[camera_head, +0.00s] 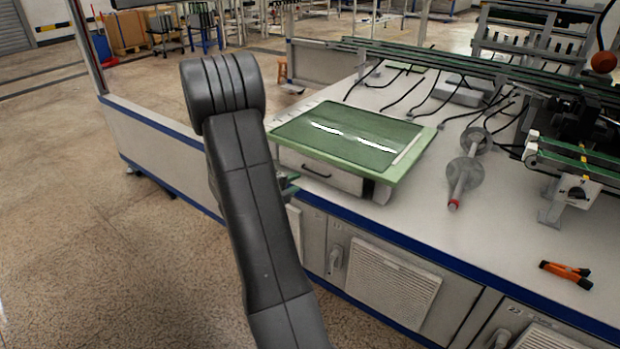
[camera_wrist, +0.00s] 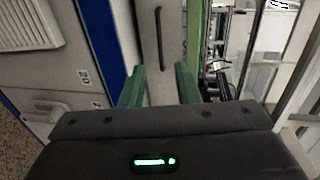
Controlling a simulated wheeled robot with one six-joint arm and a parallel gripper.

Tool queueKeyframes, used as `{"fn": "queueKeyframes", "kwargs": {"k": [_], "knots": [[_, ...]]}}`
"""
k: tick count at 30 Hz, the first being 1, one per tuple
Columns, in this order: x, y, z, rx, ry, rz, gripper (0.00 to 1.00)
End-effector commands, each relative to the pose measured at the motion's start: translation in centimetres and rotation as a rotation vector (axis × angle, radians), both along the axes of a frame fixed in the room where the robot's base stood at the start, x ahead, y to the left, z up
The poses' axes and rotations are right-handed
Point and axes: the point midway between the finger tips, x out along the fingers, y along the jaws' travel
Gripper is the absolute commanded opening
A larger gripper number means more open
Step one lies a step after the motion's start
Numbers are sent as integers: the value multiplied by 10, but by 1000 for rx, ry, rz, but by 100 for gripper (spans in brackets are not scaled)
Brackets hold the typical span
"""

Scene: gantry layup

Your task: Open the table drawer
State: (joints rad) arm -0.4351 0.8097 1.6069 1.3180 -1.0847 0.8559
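The drawer (camera_head: 340,180) is a pale front with a dark bar handle (camera_head: 317,171), set under a green-topped unit (camera_head: 421,147) on the workbench. It looks shut. In the wrist view the drawer front (camera_wrist: 144,45) and its handle (camera_wrist: 160,38) stand upright in the picture, just beyond my fingertips. My gripper (camera_wrist: 160,68) is open, with two green fingers apart and nothing between them. The handle lies ahead of the gap, and I see no contact. In the head view my arm hides most of my gripper; only a bit of green finger (camera_head: 289,183) shows beside the drawer's left end.
The workbench (camera_head: 400,225) has a blue edge and cabinets below with a vented panel (camera_head: 392,283). Open floor (camera_head: 130,240) is at the left.

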Motion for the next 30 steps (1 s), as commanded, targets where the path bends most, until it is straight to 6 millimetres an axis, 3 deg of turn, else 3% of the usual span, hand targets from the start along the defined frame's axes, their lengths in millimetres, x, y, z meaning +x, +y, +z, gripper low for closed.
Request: {"fn": "queueKeyframes", "kwargs": {"k": [6,12,26,30], "knots": [[38,-29,-12,0,0,-3,29],[62,-46,-17,-1,-1,-1,29],[71,-52,-18,-1,1,1,29],[71,-52,-18,-1,1,1,2]]}}
